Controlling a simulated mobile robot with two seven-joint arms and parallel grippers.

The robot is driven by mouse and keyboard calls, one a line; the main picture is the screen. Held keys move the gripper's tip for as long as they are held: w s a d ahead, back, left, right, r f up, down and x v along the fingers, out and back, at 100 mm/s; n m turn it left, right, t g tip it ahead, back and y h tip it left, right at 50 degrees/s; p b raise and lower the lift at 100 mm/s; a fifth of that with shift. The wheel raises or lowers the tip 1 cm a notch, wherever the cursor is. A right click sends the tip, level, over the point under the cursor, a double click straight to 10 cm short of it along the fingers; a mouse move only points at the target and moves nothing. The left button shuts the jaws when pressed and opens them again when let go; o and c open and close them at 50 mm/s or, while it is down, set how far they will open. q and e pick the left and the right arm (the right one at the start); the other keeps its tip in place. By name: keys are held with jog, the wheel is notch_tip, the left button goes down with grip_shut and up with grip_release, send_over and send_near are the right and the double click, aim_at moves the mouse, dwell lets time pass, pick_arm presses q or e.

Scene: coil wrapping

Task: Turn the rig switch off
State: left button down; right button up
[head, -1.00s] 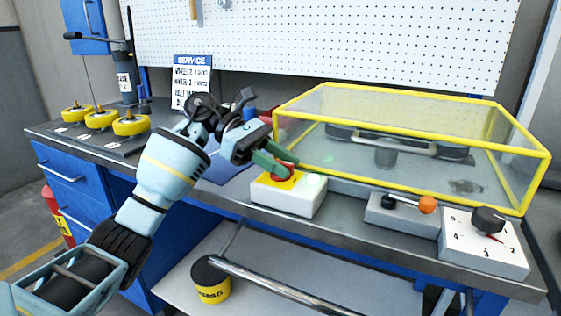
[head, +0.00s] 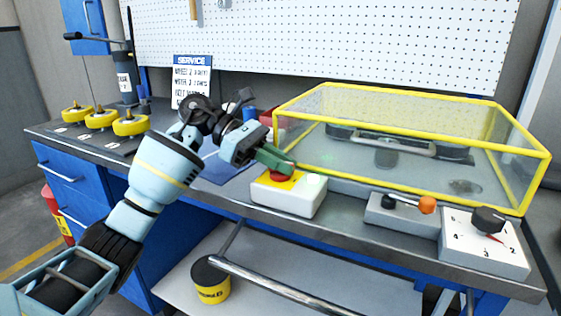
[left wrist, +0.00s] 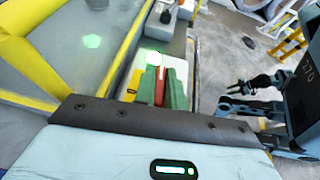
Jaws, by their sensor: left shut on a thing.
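The white switch box (head: 290,202) stands at the bench's front edge, with a yellow plate, a red knob (head: 281,178) and a glowing green lamp (head: 313,184). My left gripper (head: 289,169) is shut on the red knob from above, its green fingers hiding part of it. In the left wrist view the red knob (left wrist: 160,86) shows as a strip between the two green fingers, beside the lit lamp (left wrist: 152,57). My right gripper is outside the head view.
A yellow-framed clear guard (head: 410,140) stands just behind the switch box. Yellow wheels (head: 130,124) sit at the far left of the bench (head: 340,222). A metal rail (head: 290,284) runs below.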

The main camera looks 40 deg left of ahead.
pick_arm(q)
jog(key=n+t+y, duration=0.1)
jog(key=n+t, duration=0.2)
jog(key=shift+s+y, duration=0.1)
jog(key=shift+y, duration=0.2)
jog(key=n+t+y+p, duration=0.1)
jog(key=n+t+y, duration=0.1)
jog(key=n+t, duration=0.1)
jog(key=shift+r+n+y+p, duration=0.1)
jog(key=shift+n+y+p, duration=0.2)
jog(key=shift+y+p, duration=0.1)
jog(key=shift+d+n+t+y+p, duration=0.1)
jog(key=shift+n+t+y+p, duration=0.2)
jog(key=shift+n+t+y, duration=1)
jog(key=shift+n+y, duration=0.7)
jog(key=n+y, duration=0.2)
jog(key=shift+n+t+y, duration=0.3)
jog(key=shift+y, duration=0.1)
jog(key=shift+n+y, duration=0.7)
jog(key=shift+y, duration=0.2)
jog(key=shift+n+y+b, duration=1)
jog(key=shift+n+y, duration=0.2)
jog(key=shift+y, duration=0.2)
jog(key=shift+f, duration=0.2)
